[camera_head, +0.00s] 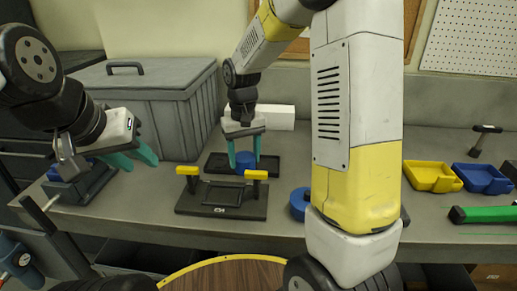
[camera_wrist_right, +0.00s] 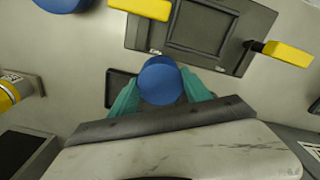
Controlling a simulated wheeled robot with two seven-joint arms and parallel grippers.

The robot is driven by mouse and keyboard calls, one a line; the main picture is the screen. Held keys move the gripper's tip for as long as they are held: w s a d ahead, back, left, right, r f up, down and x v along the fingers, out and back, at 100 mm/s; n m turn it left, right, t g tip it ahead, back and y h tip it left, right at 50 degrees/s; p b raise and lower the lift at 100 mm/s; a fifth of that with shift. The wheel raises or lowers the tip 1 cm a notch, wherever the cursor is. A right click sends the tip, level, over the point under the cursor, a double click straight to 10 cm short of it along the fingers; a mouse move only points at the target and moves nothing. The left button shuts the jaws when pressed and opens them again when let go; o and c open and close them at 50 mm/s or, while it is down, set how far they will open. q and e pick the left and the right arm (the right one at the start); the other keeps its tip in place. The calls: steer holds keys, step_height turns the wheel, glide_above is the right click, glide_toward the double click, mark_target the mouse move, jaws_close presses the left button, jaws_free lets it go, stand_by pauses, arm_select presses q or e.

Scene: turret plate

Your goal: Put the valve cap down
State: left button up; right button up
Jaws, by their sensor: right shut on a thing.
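The valve cap (camera_wrist_right: 160,80) is a round blue cylinder, between the teal fingers of my right gripper (camera_wrist_right: 160,95). My right gripper (camera_head: 244,158) is shut on the cap (camera_head: 245,162) and points down over a shallow black tray (camera_head: 214,167). The tray also shows partly behind the cap in the right wrist view (camera_wrist_right: 115,85). I cannot tell whether the cap touches the tray. My left gripper (camera_head: 134,160) is open and empty, left of the tray and in front of the grey bin.
A dark plate with two yellow handles (camera_head: 222,210) lies in front of the tray. Another blue round piece (camera_head: 299,204) is partly hidden by my right arm. A grey lidded bin (camera_head: 165,110) stands behind left. Yellow (camera_head: 431,177) and blue (camera_head: 482,180) bins sit at right.

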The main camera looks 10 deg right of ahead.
steer(key=w+d, duration=0.4)
steer(key=d, duration=0.1)
steer(key=w+d+f, duration=0.1)
steer(key=w+d, duration=0.1)
steer(key=shift+d, duration=0.4)
steer(key=shift+w+d+f, duration=0.1)
steer(key=shift+d+f, duration=0.1)
steer(key=shift+f, duration=1.5)
steer(key=shift+f, duration=0.2)
steer(key=o, duration=1.3)
